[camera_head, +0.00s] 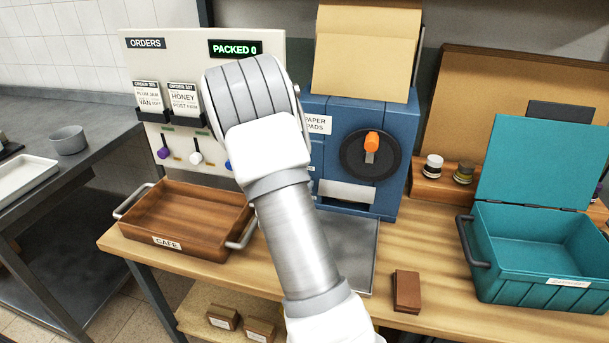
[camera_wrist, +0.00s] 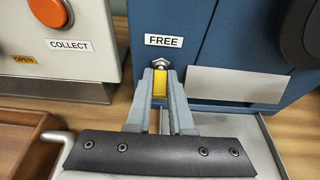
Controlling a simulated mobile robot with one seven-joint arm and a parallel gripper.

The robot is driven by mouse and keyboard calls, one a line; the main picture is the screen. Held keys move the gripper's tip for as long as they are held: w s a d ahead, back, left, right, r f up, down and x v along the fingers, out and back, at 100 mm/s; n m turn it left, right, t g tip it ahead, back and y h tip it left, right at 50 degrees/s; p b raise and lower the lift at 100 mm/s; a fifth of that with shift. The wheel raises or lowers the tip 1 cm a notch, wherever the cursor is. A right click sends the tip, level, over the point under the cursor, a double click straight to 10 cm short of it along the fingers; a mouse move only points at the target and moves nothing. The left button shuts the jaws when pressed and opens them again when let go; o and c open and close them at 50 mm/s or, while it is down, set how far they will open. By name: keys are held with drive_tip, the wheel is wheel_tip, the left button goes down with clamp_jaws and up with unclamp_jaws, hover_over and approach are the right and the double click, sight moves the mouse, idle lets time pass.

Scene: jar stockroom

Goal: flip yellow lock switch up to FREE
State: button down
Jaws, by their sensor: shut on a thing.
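The yellow lock switch (camera_wrist: 160,84) shows in the wrist view on the front of the blue paper pads machine (camera_wrist: 192,32), just under the FREE label (camera_wrist: 164,41). My gripper (camera_wrist: 161,78) is shut on it, one finger on each side. A metal nut shows just above the yellow part. Whether the switch points up or down is hard to tell. In the head view my arm hides the switch and my gripper; the blue machine (camera_head: 318,152) stands behind my arm.
The orange-knobbed crank (camera_head: 371,144) is on the machine's front. A wooden CAFE tray (camera_head: 190,200) stands left and an open teal box (camera_head: 530,250) right. A small brown block (camera_head: 407,292) lies on the bench. In the wrist view an orange button (camera_wrist: 48,12) is above the COLLECT label.

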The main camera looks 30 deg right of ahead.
drive_tip(key=r+g+y+p, duration=0.1)
drive_tip(key=p, duration=0.1)
drive_tip(key=g+y+p, duration=0.1)
drive_tip(key=y+p, duration=0.1)
drive_tip(key=p, duration=0.1)
drive_tip(key=shift+w+d+r+g+p, duration=0.1)
drive_tip(key=shift+r+g+p, duration=0.2)
drive_tip(key=shift+r, duration=0.1)
drive_tip(key=shift+g+y+p, duration=0.5)
drive_tip(key=shift+y+p, duration=0.1)
drive_tip(key=shift+p, duration=0.65)
drive_tip(key=shift+f+g+y+p, duration=0.1)
drive_tip(key=shift+g+y+p, duration=0.2)
drive_tip(key=shift+p, duration=0.3)
drive_tip(key=c, duration=0.8)
unclamp_jaws()
drive_tip(key=p+v, duration=0.4)
drive_tip(key=v, duration=1.3)
